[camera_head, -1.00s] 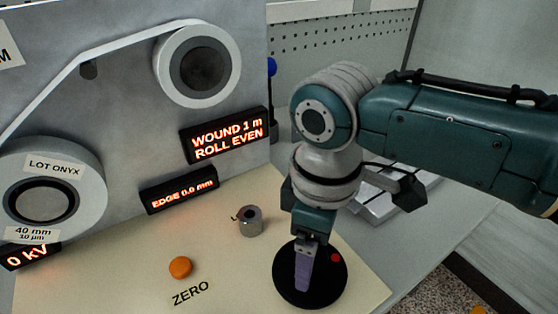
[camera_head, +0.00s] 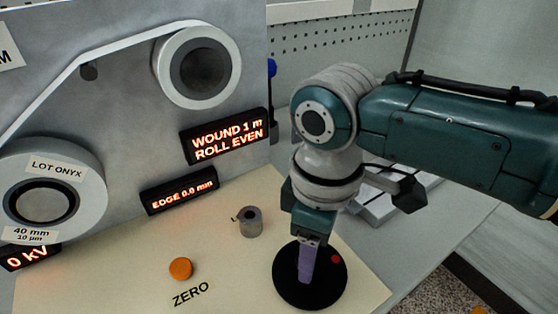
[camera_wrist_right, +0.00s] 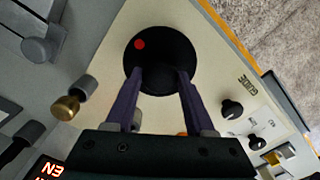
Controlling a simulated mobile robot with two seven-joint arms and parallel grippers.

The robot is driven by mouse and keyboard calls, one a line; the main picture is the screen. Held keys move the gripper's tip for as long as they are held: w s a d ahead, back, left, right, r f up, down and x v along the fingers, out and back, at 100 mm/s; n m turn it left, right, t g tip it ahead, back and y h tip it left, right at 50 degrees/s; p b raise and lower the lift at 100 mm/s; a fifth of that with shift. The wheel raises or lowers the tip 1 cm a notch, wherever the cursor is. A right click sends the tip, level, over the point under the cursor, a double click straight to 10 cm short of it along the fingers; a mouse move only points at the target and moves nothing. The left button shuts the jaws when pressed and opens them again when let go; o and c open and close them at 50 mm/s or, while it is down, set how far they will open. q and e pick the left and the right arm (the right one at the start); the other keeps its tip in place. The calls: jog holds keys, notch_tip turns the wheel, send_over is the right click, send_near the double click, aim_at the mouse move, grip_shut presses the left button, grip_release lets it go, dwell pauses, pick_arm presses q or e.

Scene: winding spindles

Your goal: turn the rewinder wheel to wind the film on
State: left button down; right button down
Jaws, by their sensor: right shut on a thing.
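The rewinder wheel (camera_head: 328,285) is a black disc with a red dot on its right side, flat on the cream panel in the head view. It also shows in the right wrist view (camera_wrist_right: 160,45), with the red dot at upper left. My right gripper (camera_head: 306,279) points down onto the wheel; its purple fingers stand apart on it in the right wrist view (camera_wrist_right: 159,78). It is shut on the wheel; the exact contact is hard to see. The film (camera_head: 128,39) runs up to the upper roll (camera_head: 162,65). A display (camera_head: 228,138) reads WOUND 1 m, ROLL EVEN. My left gripper is out of view.
A grey cylindrical knob (camera_head: 250,222) and an orange button (camera_head: 181,268) marked ZERO stand left of the wheel. The lower roll (camera_head: 88,175) is labelled LOT ONYX. The EDGE display (camera_head: 180,190) reads 0.0 mm. The panel's right edge (camera_head: 372,288) is near the wheel.

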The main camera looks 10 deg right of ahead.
jog(key=shift+r, duration=0.1)
jog(key=m+p, duration=0.2)
jog(key=m, duration=0.1)
jog(key=shift+r+p, duration=0.1)
jog(key=shift+p, duration=0.25)
jog(key=m+p, duration=0.2)
jog(key=m, duration=0.4)
jog(key=m+p, duration=0.1)
jog(key=m, duration=0.4)
jog(key=m+p, duration=0.1)
jog(key=m, duration=0.4)
jog(key=shift+m, duration=0.4)
jog(key=shift+c, duration=1.3)
grip_release()
jog(key=shift+f, duration=0.2)
